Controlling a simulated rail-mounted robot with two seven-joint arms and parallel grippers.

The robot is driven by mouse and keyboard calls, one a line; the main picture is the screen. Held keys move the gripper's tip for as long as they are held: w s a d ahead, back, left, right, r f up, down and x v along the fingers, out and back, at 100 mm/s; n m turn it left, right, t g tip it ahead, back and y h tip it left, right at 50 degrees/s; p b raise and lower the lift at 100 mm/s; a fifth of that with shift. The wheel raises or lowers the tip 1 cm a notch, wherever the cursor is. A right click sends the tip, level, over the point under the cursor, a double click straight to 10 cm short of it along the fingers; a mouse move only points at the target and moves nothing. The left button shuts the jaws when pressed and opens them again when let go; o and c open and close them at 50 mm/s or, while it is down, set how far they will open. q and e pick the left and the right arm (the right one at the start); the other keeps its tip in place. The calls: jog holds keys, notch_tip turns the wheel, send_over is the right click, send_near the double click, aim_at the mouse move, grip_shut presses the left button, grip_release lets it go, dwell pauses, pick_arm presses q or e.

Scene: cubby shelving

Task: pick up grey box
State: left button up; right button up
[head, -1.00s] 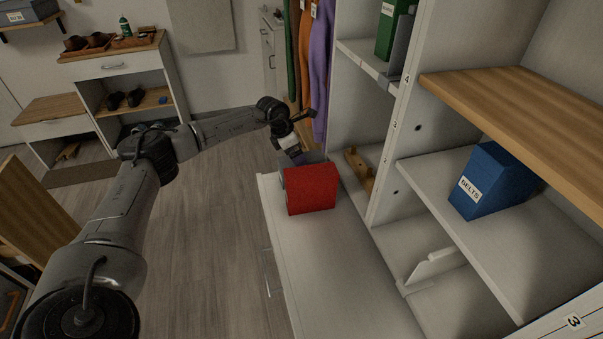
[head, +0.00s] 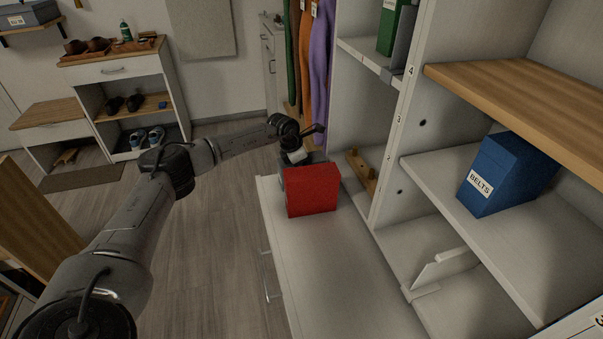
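A grey box (head: 318,157) stands at the far end of the white counter, mostly hidden behind a red box (head: 312,190). Only its dark upper part shows. My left gripper (head: 299,156) is at the top of the grey box, just behind the red box. Its fingertips are small and partly hidden, so I cannot tell if they are open or shut, or touching the box. Another grey box (head: 28,12) with a label sits on a wall shelf at the upper left. My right gripper is not in view.
The white counter (head: 335,265) is clear in front of the red box. Cubbies on the right hold a blue belts box (head: 506,174) and a green box (head: 393,28). A wooden hook rail (head: 361,172) stands beside the red box. Clothes (head: 308,70) hang behind.

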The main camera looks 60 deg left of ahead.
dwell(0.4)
pick_arm(q)
jog(key=shift+f, duration=0.1)
jog(key=c, duration=1.1)
